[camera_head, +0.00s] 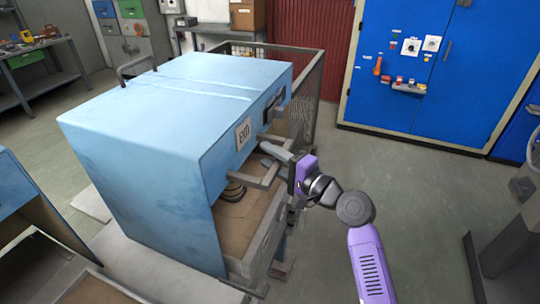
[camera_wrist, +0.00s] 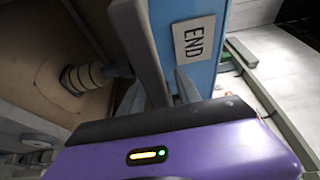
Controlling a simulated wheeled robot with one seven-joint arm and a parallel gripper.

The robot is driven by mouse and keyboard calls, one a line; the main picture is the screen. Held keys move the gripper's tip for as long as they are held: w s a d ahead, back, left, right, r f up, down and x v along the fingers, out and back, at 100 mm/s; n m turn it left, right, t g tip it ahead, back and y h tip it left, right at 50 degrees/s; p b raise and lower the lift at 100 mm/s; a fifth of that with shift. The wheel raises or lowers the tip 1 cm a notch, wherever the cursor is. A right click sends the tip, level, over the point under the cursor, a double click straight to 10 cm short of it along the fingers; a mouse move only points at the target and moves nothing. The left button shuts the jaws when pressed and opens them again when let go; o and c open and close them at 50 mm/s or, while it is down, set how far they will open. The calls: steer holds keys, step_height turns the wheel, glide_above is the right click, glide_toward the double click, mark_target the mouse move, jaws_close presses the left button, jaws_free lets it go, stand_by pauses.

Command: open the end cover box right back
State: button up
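The end cover box is a large blue box with a light blue hinged-looking cover (camera_head: 170,105) and an END label (camera_head: 243,134), also seen in the wrist view (camera_wrist: 194,38). A gap below the cover's front shows the brown inside. A grey bar handle (camera_head: 258,181) sticks out below the label; in the wrist view the bar (camera_wrist: 143,45) runs down towards my gripper. My gripper (camera_head: 277,163) is at the right end of this handle. In the wrist view its fingers (camera_wrist: 160,95) stand apart, one on each side of the bar, with a small gap showing.
A mesh-sided frame (camera_head: 308,85) stands behind the box. A blue cabinet (camera_head: 440,70) with knobs is at the back right. Another blue box (camera_head: 12,185) is at the left edge, and a workbench (camera_head: 40,75) at the far left.

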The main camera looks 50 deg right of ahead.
jaws_close()
stand_by(1.5)
